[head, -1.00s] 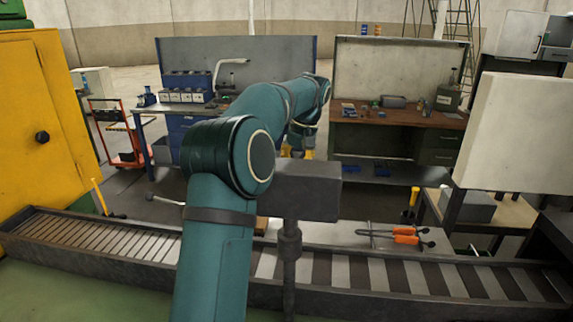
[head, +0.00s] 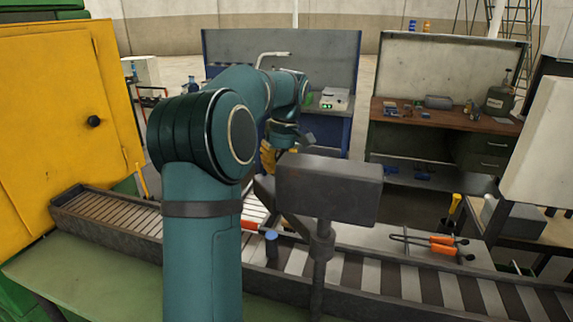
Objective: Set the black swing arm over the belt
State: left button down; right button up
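A dark block on an upright post (head: 330,188) stands in front of the belt (head: 372,275). I take it for part of the black swing arm. A dark slanted bar shows left of the block, partly hidden, and a small blue knob (head: 271,235) is below it over the belt. I cannot tell how bar and knob join the block. My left gripper (head: 268,157), with yellowish fingers, is just behind the block's upper left, mostly hidden by my teal arm and the block. I cannot tell whether it touches anything or is open. My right gripper is out of view.
A yellow cabinet (head: 65,125) stands at the left. Orange-handled tongs (head: 442,245) lie on a grey plate behind the belt. A pale panel (head: 545,150) hangs at the right. Workbenches, one with a brown top (head: 455,118), stand behind.

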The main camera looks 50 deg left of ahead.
pick_arm(q)
jog(key=shift+s+f, duration=0.25)
jog(key=shift+f, duration=0.1)
jog(key=shift+n, duration=0.3)
jog(key=c, duration=1)
grip_release()
jog(key=shift+s+a, duration=0.1)
jog(key=shift+r, duration=0.1)
jog(key=shift+r, duration=0.15)
notch_tip(320, 180, up, 12)
jog(key=w, duration=0.2)
jog(key=shift+w+f, duration=0.15)
jog(key=shift+f, duration=0.1)
